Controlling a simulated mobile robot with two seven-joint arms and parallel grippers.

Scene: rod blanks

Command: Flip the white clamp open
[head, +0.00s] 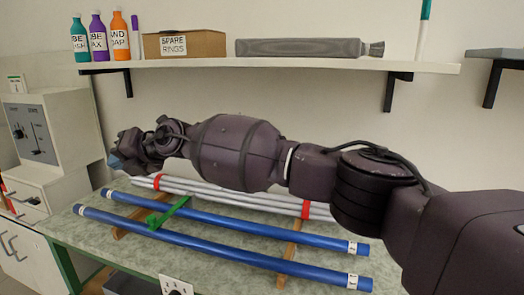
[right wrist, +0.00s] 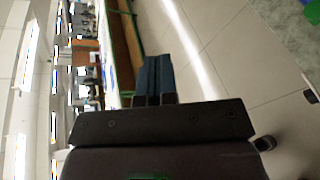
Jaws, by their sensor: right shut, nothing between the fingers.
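I cannot make out a white clamp for certain. A pale rounded shape (head: 178,171) shows just below my right wrist, partly hidden by it, and I cannot tell what it is. My right arm reaches across the head view from the right, over the rods. My right gripper (head: 115,162) is at the far left end of that arm, with bluish fingertips. In the right wrist view its fingers (right wrist: 153,76) are together and empty, with floor beyond them. My left gripper is out of view.
Grey rods with red bands (head: 306,208) lie behind, partly hidden by my arm. A shelf (head: 270,64) with bottles and a cardboard box (head: 185,44) hangs above. A grey machine (head: 52,125) stands left.

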